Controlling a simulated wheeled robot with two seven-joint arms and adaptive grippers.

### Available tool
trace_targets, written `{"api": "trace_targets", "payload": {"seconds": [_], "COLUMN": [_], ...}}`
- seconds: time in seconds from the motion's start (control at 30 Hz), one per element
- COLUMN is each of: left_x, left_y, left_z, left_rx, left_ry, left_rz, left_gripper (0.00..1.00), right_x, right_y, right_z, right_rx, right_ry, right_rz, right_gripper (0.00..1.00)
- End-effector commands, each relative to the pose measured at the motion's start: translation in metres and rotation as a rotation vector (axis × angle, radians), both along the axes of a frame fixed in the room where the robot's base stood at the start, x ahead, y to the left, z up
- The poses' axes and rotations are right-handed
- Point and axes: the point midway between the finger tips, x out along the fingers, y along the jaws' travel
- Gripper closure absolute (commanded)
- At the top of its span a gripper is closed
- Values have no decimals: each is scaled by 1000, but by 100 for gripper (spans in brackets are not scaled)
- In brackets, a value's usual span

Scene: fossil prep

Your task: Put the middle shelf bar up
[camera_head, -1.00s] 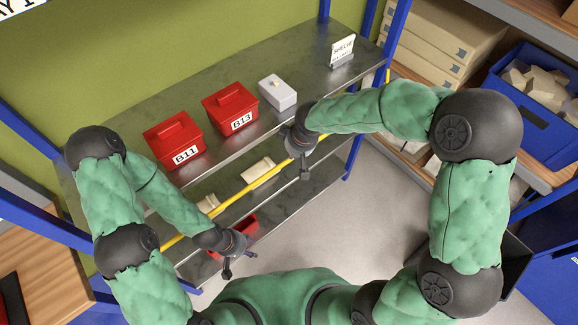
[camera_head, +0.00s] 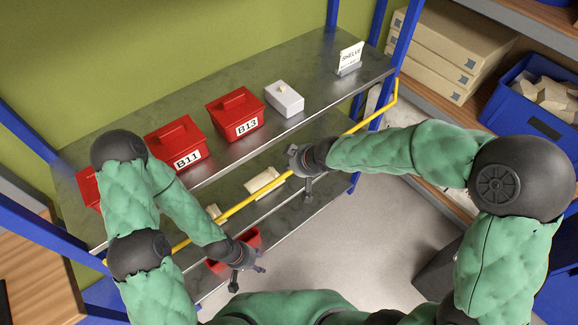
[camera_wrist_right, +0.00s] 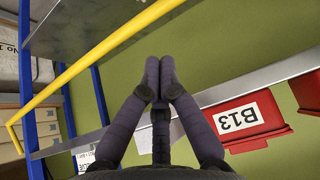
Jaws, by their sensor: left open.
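The yellow bar (camera_head: 235,209) runs slantwise along the front of the shelf unit, below the upper metal shelf's front edge. Its bent right end is by the right blue post, and the bar also crosses the right wrist view (camera_wrist_right: 95,58). My left gripper (camera_head: 243,278) is open and empty, in front of the lower shelf and below the bar. My right gripper (camera_head: 309,190) overlaps the bar in the head view. In the wrist view its fingers (camera_wrist_right: 160,65) are together and empty, with the bar apart from them. Part of the bar is hidden behind my arms.
Red boxes B11 (camera_head: 177,146) and B13 (camera_head: 236,114), a pale box (camera_head: 284,99) and a sign (camera_head: 350,58) stand on the upper shelf (camera_head: 320,82). A pale piece (camera_head: 264,181) and a red bin (camera_head: 222,265) are lower. Grey floor (camera_head: 335,240) is clear in front.

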Motion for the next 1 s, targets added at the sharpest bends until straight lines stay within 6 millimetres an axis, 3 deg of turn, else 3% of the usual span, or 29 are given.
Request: {"api": "trace_targets", "payload": {"seconds": [0.2,0.43,0.67,1.0], "left_x": [0,0,0,0], "left_y": [0,0,0,0], "left_z": [-23,-37,-42,-41], "left_rx": [0,0,0,0], "left_ry": [0,1,0,0], "left_rz": [0,0,0,0], "left_gripper": [53,53,53,53], "right_x": [16,32,39,40], "right_y": [13,24,29,29], "right_z": [-36,-63,-74,-73], "right_rx": [-2,-1,-2,-1], "right_ry": [2,1,1,0], "right_rz": [2,2,1,1], "right_gripper": [100,100,100,100]}}
